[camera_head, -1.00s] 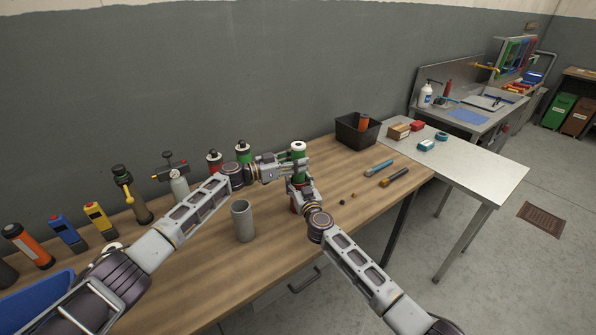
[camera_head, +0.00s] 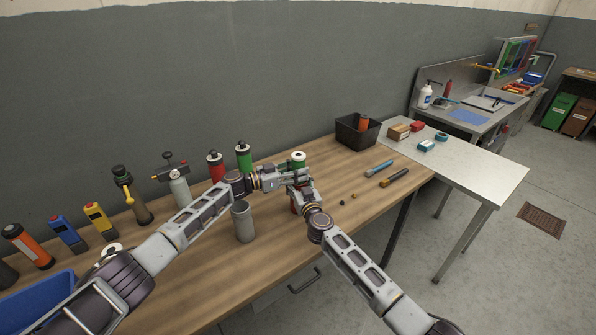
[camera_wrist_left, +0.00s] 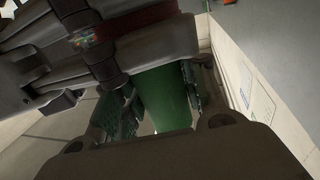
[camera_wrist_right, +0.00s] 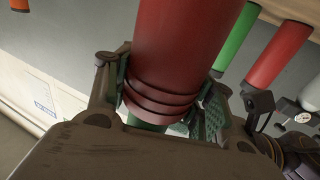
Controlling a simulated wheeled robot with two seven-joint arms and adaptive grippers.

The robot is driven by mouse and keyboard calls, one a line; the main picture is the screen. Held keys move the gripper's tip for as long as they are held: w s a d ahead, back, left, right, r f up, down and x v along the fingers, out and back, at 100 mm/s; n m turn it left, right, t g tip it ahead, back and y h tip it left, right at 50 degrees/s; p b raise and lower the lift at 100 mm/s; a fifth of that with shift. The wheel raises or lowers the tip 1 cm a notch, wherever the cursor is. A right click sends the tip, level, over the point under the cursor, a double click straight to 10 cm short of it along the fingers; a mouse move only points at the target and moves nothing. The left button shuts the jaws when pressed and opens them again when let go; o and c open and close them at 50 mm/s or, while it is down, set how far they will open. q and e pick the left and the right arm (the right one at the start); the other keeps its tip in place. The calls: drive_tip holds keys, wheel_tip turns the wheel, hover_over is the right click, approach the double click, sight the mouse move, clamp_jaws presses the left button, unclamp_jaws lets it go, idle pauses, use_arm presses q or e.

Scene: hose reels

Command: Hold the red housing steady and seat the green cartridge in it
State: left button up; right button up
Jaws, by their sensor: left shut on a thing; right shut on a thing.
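The green cartridge (camera_head: 299,158), with a white ringed top, stands upright in my left gripper (camera_head: 303,178). In the left wrist view the jaws are shut around its green body (camera_wrist_left: 166,100). My right gripper (camera_head: 299,194) is just below, shut on the red housing (camera_head: 294,208), which is mostly hidden in the head view. The right wrist view, upside down, shows the ridged red housing (camera_wrist_right: 182,50) between the jaws. A green part (camera_wrist_right: 146,123) shows directly at its end, in line with it. How deep the cartridge sits is hidden by the grippers.
A grey cup (camera_head: 243,221) stands close to my left forearm. Another red cylinder (camera_head: 216,168) and green cylinder (camera_head: 243,158) stand behind it. A black bin (camera_head: 352,133) is at the back right.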

use_arm(q)
drive_tip(key=shift+s+f, duration=0.1)
drive_tip(key=shift+f, duration=0.55)
drive_tip(key=o, duration=1.1)
drive_tip(key=shift+f, duration=0.1)
use_arm(e)
drive_tip(key=shift+r, duration=0.1)
use_arm(q)
drive_tip(key=shift+f, duration=0.1)
drive_tip(key=shift+r, duration=0.2)
drive_tip(key=shift+r+v, duration=0.2)
drive_tip(key=shift+v, duration=1.8)
drive_tip(key=shift+r+v, duration=0.25)
drive_tip(key=shift+v, duration=1.75)
drive_tip(key=shift+r+v, duration=0.2)
drive_tip(key=shift+v, duration=1.75)
